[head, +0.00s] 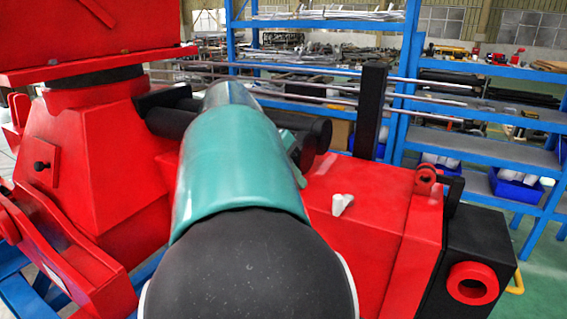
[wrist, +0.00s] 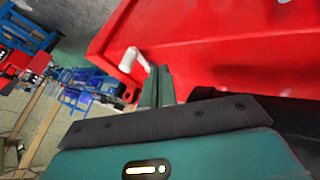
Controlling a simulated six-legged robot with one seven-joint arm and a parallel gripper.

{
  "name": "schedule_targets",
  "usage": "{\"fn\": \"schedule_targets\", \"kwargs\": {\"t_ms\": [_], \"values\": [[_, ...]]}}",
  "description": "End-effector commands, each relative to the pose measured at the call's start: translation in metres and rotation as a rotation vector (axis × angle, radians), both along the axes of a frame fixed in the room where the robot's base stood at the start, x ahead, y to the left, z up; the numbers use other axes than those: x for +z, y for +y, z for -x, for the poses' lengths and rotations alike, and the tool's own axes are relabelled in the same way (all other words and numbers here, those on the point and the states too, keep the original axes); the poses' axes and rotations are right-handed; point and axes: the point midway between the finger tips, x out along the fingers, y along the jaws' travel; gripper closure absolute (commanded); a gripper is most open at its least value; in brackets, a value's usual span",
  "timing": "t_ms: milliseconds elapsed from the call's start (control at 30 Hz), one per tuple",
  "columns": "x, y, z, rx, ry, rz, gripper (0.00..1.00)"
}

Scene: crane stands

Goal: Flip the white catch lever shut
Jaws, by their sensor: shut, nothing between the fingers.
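The white catch lever (head: 342,203) is a small bent piece on top of the red crane box (head: 375,240) in the head view. In the wrist view the lever (wrist: 129,60) stands out from the red surface (wrist: 200,50), just left of my fingertips. My gripper (wrist: 159,72) has its two green fingers together, with nothing seen between them. The fingertips overlap the lever's near end in that view; I cannot tell whether they touch it. In the head view my gripper (head: 301,181) is mostly hidden behind my arm, its tip left of the lever.
A black post (head: 370,110) rises behind the red box. A red lug (head: 427,180) and a black block with a red ring (head: 472,284) are at its right end. A red crane column (head: 90,150) stands left. Blue shelving (head: 480,120) is behind.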

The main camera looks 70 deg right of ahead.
Motion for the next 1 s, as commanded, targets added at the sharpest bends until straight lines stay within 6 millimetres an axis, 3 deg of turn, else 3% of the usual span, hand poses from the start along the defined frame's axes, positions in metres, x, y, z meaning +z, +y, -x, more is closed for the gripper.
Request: {"fn": "schedule_targets", "kwargs": {"t_ms": [133,400,1000], "values": [[-0.024,-0.008,0.017,-0.003,0.001,-0.002,1.0],[-0.022,-0.001,0.051,-0.001,0.0,0.001,1.0],[-0.022,0.0,0.054,0.011,0.0,0.001,1.0]]}}
